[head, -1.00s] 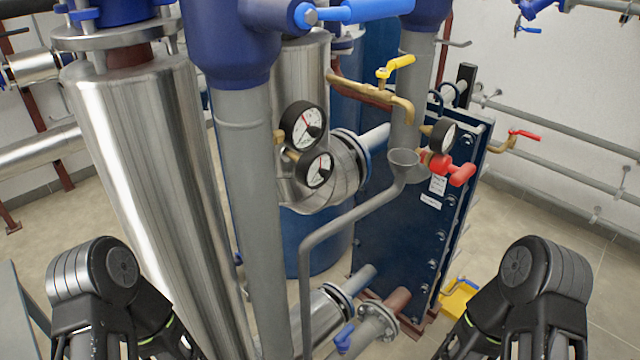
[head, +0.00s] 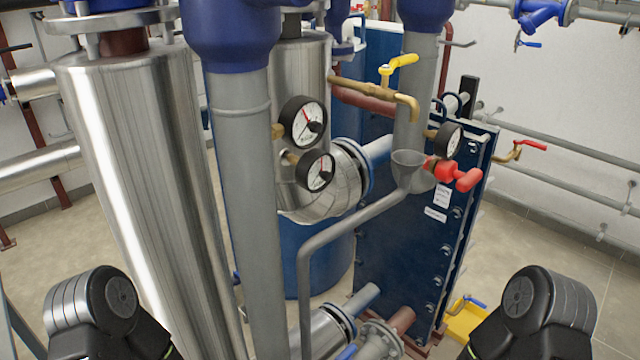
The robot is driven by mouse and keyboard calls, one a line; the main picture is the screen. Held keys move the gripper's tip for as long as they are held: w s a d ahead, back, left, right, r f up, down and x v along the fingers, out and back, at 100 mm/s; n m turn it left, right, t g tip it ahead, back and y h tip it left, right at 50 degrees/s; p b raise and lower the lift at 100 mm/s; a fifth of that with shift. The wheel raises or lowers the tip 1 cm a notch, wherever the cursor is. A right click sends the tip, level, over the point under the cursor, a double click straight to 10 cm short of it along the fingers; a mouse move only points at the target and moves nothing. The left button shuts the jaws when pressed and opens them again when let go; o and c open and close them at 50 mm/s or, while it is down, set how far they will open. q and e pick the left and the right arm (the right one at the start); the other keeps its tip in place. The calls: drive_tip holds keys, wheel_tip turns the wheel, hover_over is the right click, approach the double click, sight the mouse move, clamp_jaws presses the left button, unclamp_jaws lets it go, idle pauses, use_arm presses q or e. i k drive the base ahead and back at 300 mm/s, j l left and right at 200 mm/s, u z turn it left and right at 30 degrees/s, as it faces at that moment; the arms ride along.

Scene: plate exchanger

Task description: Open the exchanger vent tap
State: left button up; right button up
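The blue plate exchanger (head: 400,235) stands right of centre, with bolts along its edge. A brass pipe (head: 375,95) with a yellow-handled tap (head: 398,64) runs above it and bends down over a grey funnel (head: 411,172). The yellow lever slants up to the right, roughly along the pipe. A red-handled valve (head: 458,175) sits beside the funnel, under a small gauge (head: 449,139). Another brass tap with a red lever (head: 529,144) sticks out behind the exchanger's right side. No label shows which is the vent tap. Both my arms show at the bottom corners, but their grippers are out of view.
A steel-clad vessel (head: 140,190) and a thick grey pipe (head: 252,220) stand at the left. Two dial gauges (head: 304,122) and a thin grey drain pipe (head: 304,290) lie before the exchanger. A yellow box (head: 466,318) is on the floor. Open floor (head: 565,275) lies at the right.

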sight(517, 141)
drive_tip(key=l+z, duration=0.15)
drive_tip(key=l, duration=0.35)
drive_tip(key=i+l+z, duration=0.1)
drive_tip(key=l, duration=0.35)
drive_tip(key=i+l+z, duration=0.15)
drive_tip(key=l, duration=0.3)
drive_tip(key=i+l+z, duration=0.1)
drive_tip(key=l, duration=0.35)
